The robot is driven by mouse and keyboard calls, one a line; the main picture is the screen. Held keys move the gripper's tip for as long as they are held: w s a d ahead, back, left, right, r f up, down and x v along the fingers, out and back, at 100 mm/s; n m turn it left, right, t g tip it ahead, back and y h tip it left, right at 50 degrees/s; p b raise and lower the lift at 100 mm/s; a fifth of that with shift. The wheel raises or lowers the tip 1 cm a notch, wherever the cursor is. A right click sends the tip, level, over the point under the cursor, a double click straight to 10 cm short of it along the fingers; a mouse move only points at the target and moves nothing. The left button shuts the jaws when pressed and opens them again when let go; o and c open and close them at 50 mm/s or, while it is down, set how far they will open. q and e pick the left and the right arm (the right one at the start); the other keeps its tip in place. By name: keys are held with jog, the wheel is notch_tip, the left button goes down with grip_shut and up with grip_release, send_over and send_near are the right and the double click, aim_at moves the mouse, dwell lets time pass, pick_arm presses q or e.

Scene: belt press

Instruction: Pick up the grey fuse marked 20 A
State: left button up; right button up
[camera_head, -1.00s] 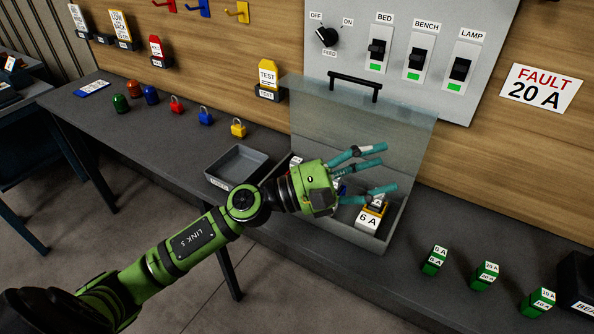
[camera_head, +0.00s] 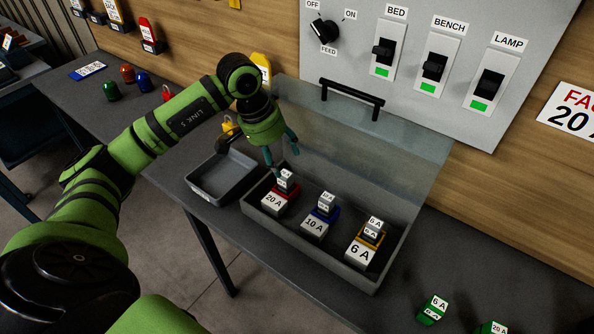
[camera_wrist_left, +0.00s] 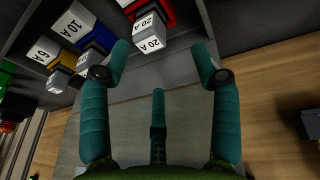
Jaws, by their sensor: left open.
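The grey fuse marked 20 A (camera_head: 286,180) stands upright in the red holder labelled 20 A (camera_head: 275,202), at the left end of the grey fuse box (camera_head: 372,288). My left gripper (camera_head: 281,155) is open and empty just above this fuse, fingers pointing down. In the left wrist view the fuse (camera_wrist_left: 150,30) shows beyond the fingertips, nearer the left finger, and the fingers are not closed on it. The blue 10 A holder (camera_head: 315,222) and yellow 6 A holder (camera_head: 363,250) also carry grey fuses. My right gripper is not in view.
The clear lid (camera_head: 400,150) stands raised behind the box. An empty grey tray (camera_head: 222,180) is left of the box. Green fuses (camera_head: 432,310) stand at the bottom right.

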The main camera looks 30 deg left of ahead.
aim_at(284, 174)
pick_arm(q)
jog(key=f+p, duration=0.2)
jog(key=s+d+f, duration=0.1)
jog(key=shift+p, duration=0.4)
jog(key=x, duration=0.2)
jog(key=shift+w+f+p, duration=0.2)
jog(key=shift+f+p, duration=0.1)
jog(key=shift+p, duration=0.1)
jog(key=shift+w+f, duration=0.1)
jog(key=shift+f, duration=0.3)
grip_shut()
jog(key=shift+r, duration=0.15)
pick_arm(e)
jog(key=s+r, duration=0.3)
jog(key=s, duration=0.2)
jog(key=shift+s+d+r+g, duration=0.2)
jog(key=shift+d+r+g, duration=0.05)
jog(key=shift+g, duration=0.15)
